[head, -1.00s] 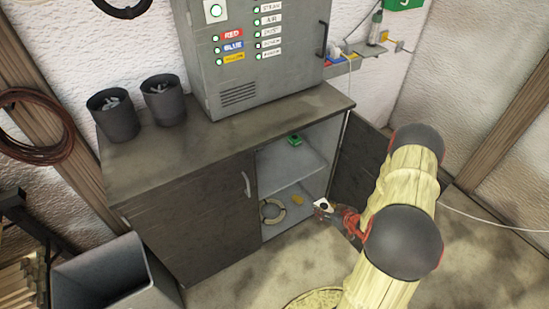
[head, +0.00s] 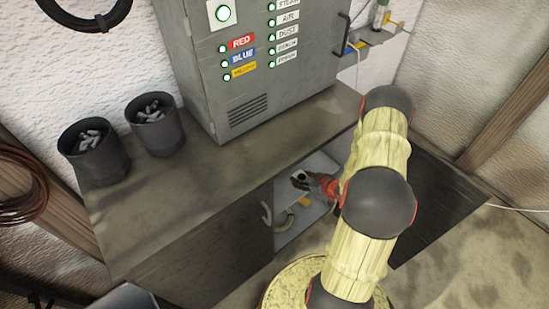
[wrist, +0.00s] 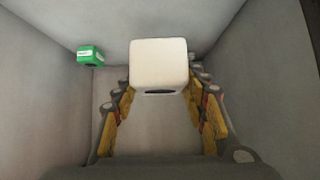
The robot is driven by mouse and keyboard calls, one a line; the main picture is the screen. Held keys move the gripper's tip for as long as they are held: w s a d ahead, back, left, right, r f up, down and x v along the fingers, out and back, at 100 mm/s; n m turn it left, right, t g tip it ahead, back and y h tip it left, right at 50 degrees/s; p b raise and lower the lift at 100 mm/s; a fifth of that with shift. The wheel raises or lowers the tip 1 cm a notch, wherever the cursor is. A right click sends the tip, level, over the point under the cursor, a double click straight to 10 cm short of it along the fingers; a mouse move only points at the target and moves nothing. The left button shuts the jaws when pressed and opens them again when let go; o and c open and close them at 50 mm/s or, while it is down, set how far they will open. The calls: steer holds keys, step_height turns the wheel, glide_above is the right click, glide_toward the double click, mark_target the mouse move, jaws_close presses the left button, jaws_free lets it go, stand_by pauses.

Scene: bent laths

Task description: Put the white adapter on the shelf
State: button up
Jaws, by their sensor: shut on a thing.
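The white adapter (wrist: 158,62) is a pale block with rounded edges and a dark slot on its near side. My gripper (wrist: 160,88) has its yellow-padded fingers on both sides of it and is shut on it. In the head view my gripper (head: 314,182) is inside the open cabinet, near the shelf (head: 320,161); the adapter is hard to make out there. In the wrist view the grey shelf surface (wrist: 155,135) lies below the fingers. I cannot tell whether the adapter touches it.
A green block (wrist: 90,56) stands at the back left in the wrist view. Grey walls close in on both sides. The cabinet door (head: 440,205) stands open at the right.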

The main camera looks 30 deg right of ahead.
steer(key=w+d+f+b, duration=0.1)
steer(key=w+d+f, duration=0.1)
steer(key=w+f, duration=0.1)
steer(key=w+d+f+b, duration=0.2)
steer(key=w+f, duration=0.1)
steer(key=w, duration=0.2)
steer(key=w+d+f+b, duration=0.1)
steer(key=w+d+f, duration=0.2)
steer(key=w, duration=0.1)
steer(key=shift+w+f, duration=0.2)
steer(key=shift+f, duration=0.1)
steer(key=shift+w+d+f, duration=0.15)
steer(key=shift+w+f, duration=0.05)
steer(key=shift+f, duration=0.1)
steer(key=shift+f+b, duration=0.85)
steer(key=shift+f, duration=0.55)
steer(key=shift+f, duration=0.15)
steer(key=o, duration=1.3)
steer(key=shift+s, duration=0.1)
